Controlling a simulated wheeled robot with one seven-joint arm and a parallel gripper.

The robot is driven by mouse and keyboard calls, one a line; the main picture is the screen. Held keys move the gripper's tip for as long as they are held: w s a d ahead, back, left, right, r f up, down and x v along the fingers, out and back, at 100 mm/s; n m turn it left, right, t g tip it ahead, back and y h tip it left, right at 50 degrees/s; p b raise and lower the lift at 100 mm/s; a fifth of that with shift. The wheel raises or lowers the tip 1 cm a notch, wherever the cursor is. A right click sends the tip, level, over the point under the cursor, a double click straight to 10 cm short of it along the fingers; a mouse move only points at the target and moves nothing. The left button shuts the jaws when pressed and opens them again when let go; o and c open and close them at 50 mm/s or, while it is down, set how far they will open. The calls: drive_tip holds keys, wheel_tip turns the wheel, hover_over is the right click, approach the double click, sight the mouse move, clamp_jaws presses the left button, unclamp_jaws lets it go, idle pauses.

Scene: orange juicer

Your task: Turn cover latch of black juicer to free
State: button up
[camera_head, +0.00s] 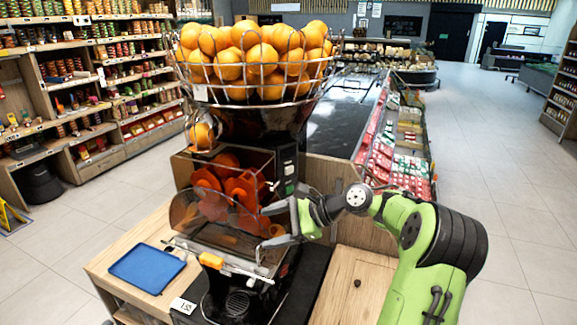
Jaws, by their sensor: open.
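The black juicer (245,130) stands on a wooden counter, with a wire basket of oranges on top. Its transparent front cover (185,212) is in front of the orange-red squeezing parts (212,190). I cannot clearly make out the cover latch; the cover's right edge is partly hidden by my gripper. My gripper (264,227) is open at the right side of the cover, its fingers pointing left. No object shows between the fingers. I cannot tell whether they touch the juicer.
A blue tray (147,269) lies on the wooden counter (106,262) left of the juicer. An orange-handled part (212,260) sticks out below the cover. A small price card (183,306) is at the front. A stocked display (400,150) stands behind on the right. Floor farther right is clear.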

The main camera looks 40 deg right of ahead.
sight(277, 185)
drive_tip(key=s+d+r+m+t+p, duration=0.1)
drive_tip(key=s+d+r+m+t, duration=0.25)
drive_tip(key=d, duration=0.35)
drive_tip(key=s+d+r+m+t+p, duration=0.1)
drive_tip(key=s+d+r+m+t, duration=0.2)
drive_tip(key=d, duration=0.4)
drive_tip(key=shift+m, duration=0.25)
drive_tip(key=x, duration=1)
drive_tip(key=f+x, duration=0.1)
drive_tip(key=x, duration=0.4)
drive_tip(key=shift+s+a, duration=0.2)
drive_tip(key=shift+a, duration=0.1)
drive_tip(key=shift+c, duration=0.2)
drive_tip(key=c, duration=1)
